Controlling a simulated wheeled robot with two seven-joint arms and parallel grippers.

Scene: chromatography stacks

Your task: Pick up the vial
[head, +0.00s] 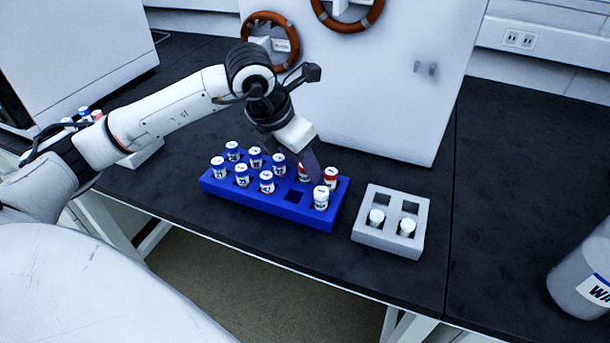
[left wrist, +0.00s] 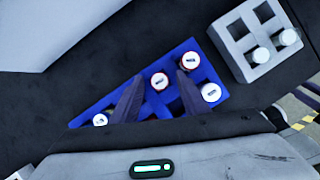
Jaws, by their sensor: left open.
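The blue rack (head: 260,204) on the black bench holds several white-capped vials with blue bands, such as one vial (head: 266,182) in its front row. At its right end are two red-banded vials, one partly hidden by my finger (head: 303,173) and one in the corner (head: 331,177), and a plain white vial (head: 321,196). My left gripper (head: 312,174) is open, pointing down over the rack's right part. In the left wrist view its two dark fingers (left wrist: 160,77) stand apart, with a red-banded vial (left wrist: 158,80) between them in the picture. I cannot tell whether they touch it.
A grey rack (head: 363,240) with two white-capped vials (head: 376,217) in its front slots stands right of the blue rack. A large white cabinet (head: 390,100) stands close behind. A labelled bottle (head: 580,280) is at the far right. The bench between it and the grey rack is clear.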

